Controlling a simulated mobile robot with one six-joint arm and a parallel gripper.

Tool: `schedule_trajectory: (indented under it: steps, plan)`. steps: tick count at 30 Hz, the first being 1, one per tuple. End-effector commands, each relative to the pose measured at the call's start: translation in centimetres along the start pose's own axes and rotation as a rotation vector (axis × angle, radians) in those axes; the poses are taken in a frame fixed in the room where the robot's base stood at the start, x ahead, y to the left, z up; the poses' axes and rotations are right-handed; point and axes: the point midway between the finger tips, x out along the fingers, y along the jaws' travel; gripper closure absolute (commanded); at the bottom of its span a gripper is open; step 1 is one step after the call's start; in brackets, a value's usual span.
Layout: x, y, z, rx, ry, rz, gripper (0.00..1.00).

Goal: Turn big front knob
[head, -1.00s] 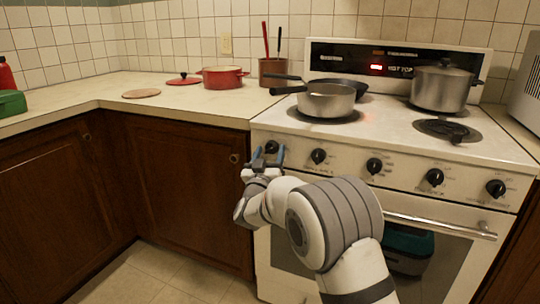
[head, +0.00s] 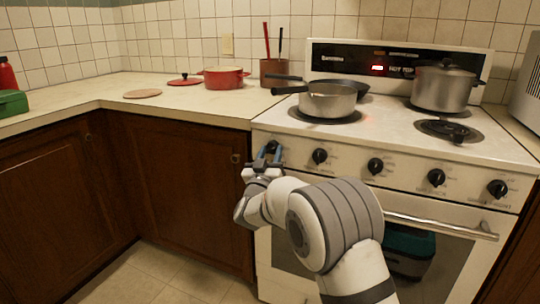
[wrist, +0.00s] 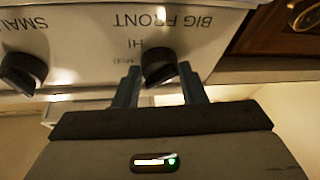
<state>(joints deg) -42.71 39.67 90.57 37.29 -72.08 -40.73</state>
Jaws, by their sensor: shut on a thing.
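The big front knob (wrist: 158,66) is a round black knob on the white stove's front panel. In the wrist view the upside-down label "BIG FRONT" stands beside it. My gripper (wrist: 160,80) has one blue-grey finger on each side of the knob and is shut on it. In the head view my gripper (head: 268,157) is at the leftmost knob (head: 271,147), at the left end of the panel. The fingers partly cover the knob there.
Several other black knobs, such as this one (head: 319,156), line the panel to the right. A saucepan (head: 328,101) and a stockpot (head: 440,88) stand on the stove. The oven handle (head: 440,224) is below. Counter (head: 200,103) lies to the left.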

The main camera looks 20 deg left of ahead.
Motion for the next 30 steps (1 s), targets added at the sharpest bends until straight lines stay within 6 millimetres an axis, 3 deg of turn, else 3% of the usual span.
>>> schedule_trajectory:
  steps: [30]
  plan:
    - [0.06,-0.55,0.11,0.676,0.057,0.293,0.85]
